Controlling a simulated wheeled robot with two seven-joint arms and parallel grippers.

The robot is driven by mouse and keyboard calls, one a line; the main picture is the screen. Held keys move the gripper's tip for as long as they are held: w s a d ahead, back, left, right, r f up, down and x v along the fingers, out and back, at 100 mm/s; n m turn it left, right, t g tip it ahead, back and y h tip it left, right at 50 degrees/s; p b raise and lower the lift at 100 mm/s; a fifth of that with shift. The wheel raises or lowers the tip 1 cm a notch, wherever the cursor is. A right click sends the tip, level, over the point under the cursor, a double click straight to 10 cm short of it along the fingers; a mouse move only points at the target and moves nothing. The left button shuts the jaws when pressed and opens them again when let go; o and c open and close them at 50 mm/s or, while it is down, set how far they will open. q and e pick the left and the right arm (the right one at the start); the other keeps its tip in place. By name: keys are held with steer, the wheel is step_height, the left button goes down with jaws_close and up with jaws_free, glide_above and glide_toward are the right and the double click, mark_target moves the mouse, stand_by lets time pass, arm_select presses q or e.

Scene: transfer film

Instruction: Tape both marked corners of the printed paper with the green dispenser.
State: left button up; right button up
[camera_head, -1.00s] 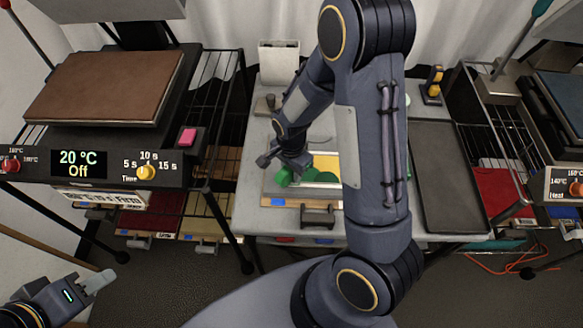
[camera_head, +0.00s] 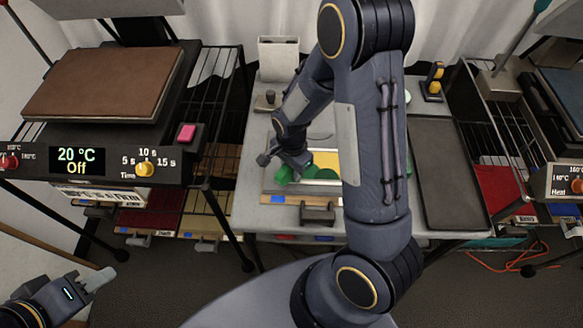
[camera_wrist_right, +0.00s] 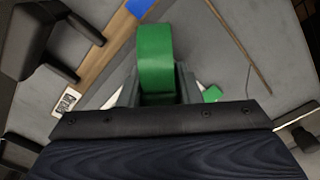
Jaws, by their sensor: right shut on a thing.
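The green dispenser (camera_head: 284,174) is over the left part of the work board on the grey table. My right gripper (camera_head: 291,163) is shut on it, reaching down from above. In the right wrist view the dispenser (camera_wrist_right: 155,55) stands out between the fingers. The printed paper (camera_head: 325,160), with yellow and green areas, lies on the board and is partly hidden by my right arm. A small green patch (camera_wrist_right: 212,94) and a white edge show beside the fingers in the wrist view. The marked corners cannot be made out. My left gripper (camera_head: 97,281) is low at the left, away from the table; its jaw opening is unclear.
A black holder (camera_head: 317,213) stands at the table's front edge beside a blue label (camera_head: 277,199). A dark tray (camera_head: 448,175) lies on the right. A white box (camera_head: 278,60) stands at the back. A heat press (camera_head: 103,85) is on the left, with racks on both sides.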

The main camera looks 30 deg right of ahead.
steer(key=shift+f+b, duration=0.45)
steer(key=shift+f, duration=0.05)
stand_by(1.3)
steer(key=shift+r, duration=0.1)
steer(key=shift+r+p, duration=2.75)
steer(key=shift+r, duration=0.7)
